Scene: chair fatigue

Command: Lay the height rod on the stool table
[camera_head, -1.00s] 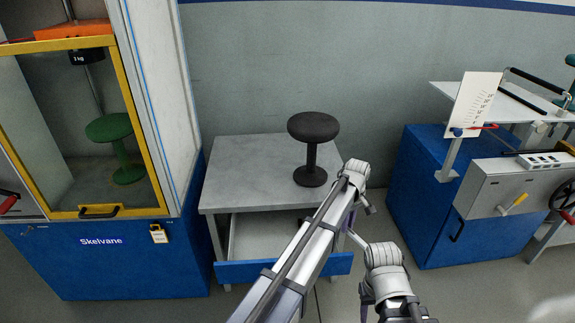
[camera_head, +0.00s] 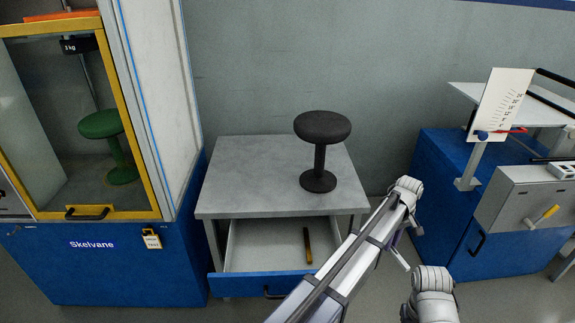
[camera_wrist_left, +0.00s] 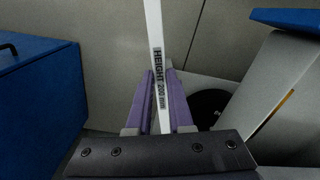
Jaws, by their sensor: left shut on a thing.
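The stool table (camera_head: 245,180) is a grey-topped table with an open blue-fronted drawer below. A black round stool (camera_head: 322,128) stands upright on the right part of its top. The height rod (camera_wrist_left: 154,35) is a thin white bar labelled "HEIGHT 200 mm". In the left wrist view, my left gripper (camera_wrist_left: 160,98) has its purple fingers shut on the rod. In the head view, my left arm reaches up to the right of the table, and its wrist hides most of the gripper. My right gripper does not show clearly.
The open drawer (camera_head: 268,285) holds a small dark tool with a yellowish end (camera_head: 307,245). A glazed cabinet with a green stool (camera_head: 103,125) stands left. A blue cabinet with a scale card (camera_head: 500,103) stands right. The table top's left and middle are bare.

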